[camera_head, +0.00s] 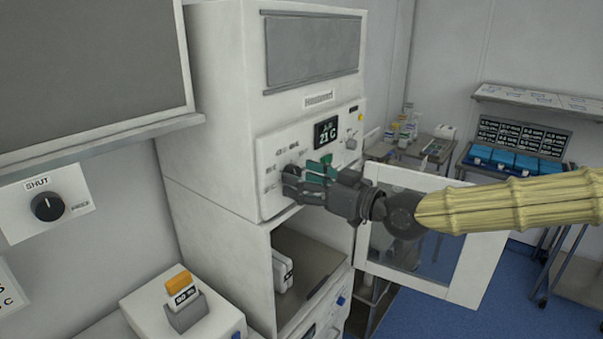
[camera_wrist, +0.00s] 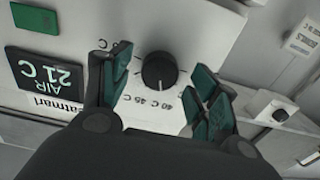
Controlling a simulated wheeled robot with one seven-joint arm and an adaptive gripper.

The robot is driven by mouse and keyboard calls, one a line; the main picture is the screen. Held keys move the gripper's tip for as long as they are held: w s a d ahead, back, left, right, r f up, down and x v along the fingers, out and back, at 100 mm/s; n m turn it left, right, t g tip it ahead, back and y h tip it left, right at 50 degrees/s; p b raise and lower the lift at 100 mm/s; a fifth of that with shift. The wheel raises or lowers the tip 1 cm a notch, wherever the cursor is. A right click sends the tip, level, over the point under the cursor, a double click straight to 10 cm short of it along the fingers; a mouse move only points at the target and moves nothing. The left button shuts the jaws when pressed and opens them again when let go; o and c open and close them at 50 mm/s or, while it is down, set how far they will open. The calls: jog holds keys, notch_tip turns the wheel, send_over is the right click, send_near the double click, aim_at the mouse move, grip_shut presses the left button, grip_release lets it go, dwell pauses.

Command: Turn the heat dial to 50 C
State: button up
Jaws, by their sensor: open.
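The heat dial (camera_wrist: 159,71) is a round black knob on a white panel in the wrist view. Its pale mark points down in that view, toward the printed 40 C and 45 C labels. Other labels around it are partly hidden by the fingers. My gripper (camera_wrist: 160,74) is open, with one green-padded finger on each side of the dial and visible gaps between. In the head view my gripper (camera_head: 308,180) is at the cabinet's front panel and partly covers the dial. The display (camera_head: 327,132) reads AIR 21 C; it also shows in the wrist view (camera_wrist: 52,76).
Below the panel is an open compartment (camera_head: 330,262) with a white item inside. Its glazed door (camera_head: 465,262) stands open to the right, beneath my arm. A separate black knob (camera_head: 47,206) marked SHUT is on the left wall. An orange-topped block (camera_head: 179,281) stands at lower left.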

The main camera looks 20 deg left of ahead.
jog(key=shift+w+a, duration=0.15)
jog(key=shift+a, duration=0.25)
jog(key=c, duration=1)
